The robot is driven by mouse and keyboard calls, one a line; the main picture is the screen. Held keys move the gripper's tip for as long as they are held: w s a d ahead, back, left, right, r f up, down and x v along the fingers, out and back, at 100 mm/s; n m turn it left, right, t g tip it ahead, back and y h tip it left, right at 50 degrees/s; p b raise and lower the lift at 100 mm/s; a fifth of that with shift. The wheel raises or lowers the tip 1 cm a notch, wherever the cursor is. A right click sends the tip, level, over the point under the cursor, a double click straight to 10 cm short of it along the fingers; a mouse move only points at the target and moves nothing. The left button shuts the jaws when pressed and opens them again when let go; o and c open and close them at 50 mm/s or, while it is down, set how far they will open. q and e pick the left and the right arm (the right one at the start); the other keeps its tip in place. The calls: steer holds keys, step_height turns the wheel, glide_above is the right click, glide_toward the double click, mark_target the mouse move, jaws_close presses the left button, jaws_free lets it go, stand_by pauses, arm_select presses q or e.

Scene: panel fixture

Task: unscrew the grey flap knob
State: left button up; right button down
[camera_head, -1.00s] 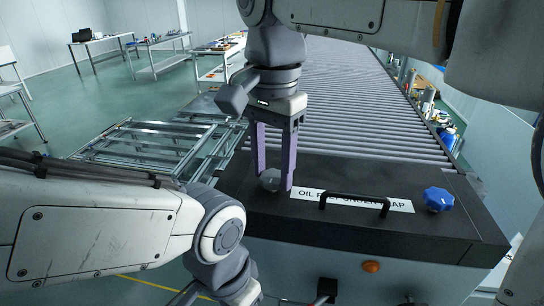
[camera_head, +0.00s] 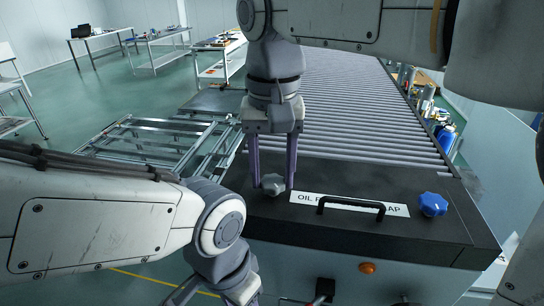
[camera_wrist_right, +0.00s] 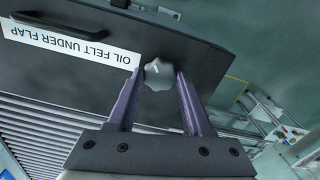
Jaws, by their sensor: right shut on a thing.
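The grey flap knob (camera_head: 273,184), star-shaped, sits at the left of the black flap (camera_head: 300,234). It also shows between the fingertips in the right wrist view (camera_wrist_right: 158,74). My right gripper (camera_head: 273,187) points down from above, its two purple fingers on either side of the knob and shut on it. In the right wrist view, the fingers (camera_wrist_right: 157,80) reach the knob from below in the picture. I cannot tell whether the knob has lifted off the flap. My left arm comes in from the left, but its gripper is out of view.
A black bar handle (camera_head: 352,206) stands over the white "OIL FELT UNDER FLAP" label (camera_head: 308,198). A blue knob (camera_head: 433,204) sits at the flap's right. A roller conveyor (camera_head: 360,110) runs behind, and a metal frame (camera_head: 150,145) stands to the left.

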steer(key=n+p, duration=0.1)
steer(key=n, duration=0.2)
steer(key=shift+r+n, duration=0.1)
steer(key=shift+n, duration=0.3)
steer(key=n, duration=0.3)
steer(key=shift+n+p, duration=0.3)
steer(key=shift+p, duration=0.05)
steer(key=n, duration=0.3)
steer(key=shift+n+p, duration=0.35)
steer(key=shift+n, duration=0.05)
steer(key=n, duration=0.4)
steer(key=shift+p, duration=0.35)
steer(key=n, duration=0.4)
steer(key=shift+p, duration=0.3)
steer(key=n, duration=0.4)
steer(key=shift+n+p, duration=0.3)
steer(key=n, duration=0.3)
steer(key=shift+n, duration=0.3)
steer(key=shift+n+p, duration=0.4)
steer(key=shift+n, duration=1.5)
